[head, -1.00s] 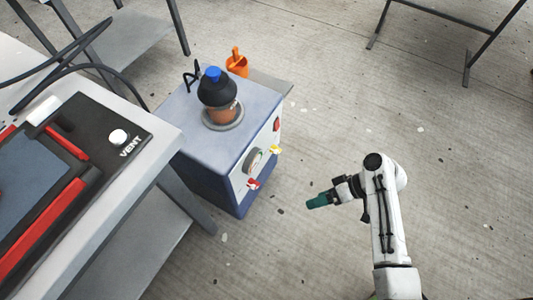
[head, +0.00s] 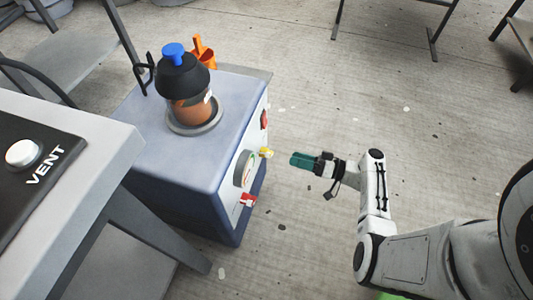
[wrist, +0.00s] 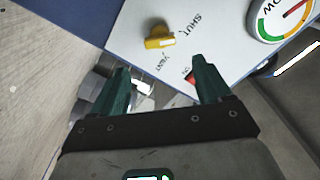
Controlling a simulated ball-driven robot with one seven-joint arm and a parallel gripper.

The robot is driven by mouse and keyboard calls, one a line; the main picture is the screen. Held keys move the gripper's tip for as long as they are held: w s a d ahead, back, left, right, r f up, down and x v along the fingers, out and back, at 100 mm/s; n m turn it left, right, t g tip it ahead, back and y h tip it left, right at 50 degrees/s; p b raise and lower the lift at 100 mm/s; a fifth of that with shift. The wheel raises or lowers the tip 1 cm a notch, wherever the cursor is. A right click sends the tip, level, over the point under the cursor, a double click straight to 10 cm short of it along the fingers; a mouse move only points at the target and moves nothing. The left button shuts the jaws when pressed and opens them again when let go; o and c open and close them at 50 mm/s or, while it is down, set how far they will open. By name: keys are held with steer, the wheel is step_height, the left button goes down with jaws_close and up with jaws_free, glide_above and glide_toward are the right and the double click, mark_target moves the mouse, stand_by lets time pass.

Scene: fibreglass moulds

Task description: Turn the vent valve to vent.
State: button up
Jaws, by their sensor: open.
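The vent valve is a small yellow handle (head: 265,152) on the pale front panel of the blue-grey pump cabinet (head: 190,150). In the wrist view the yellow handle (wrist: 160,41) lies roughly sideways, with printed labels SHUT to its upper right and VENT below it. My gripper (head: 294,160) has green fingers and is a short gap to the right of the handle in the head view. In the wrist view my gripper (wrist: 161,66) is open and empty, its fingers spread below the handle and not around it.
A gauge (head: 245,168) and red handle (head: 248,200) sit on the panel; a red switch (head: 264,119) is at its far end. The bench holds a white knob (head: 22,153) marked VENT.

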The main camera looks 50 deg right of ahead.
mark_target(270, 152)
steer(key=b+x, duration=0.1)
steer(key=x, duration=0.9)
steer(key=shift+s, duration=0.1)
steer(key=c, duration=1)
steer(key=shift+o, duration=0.2)
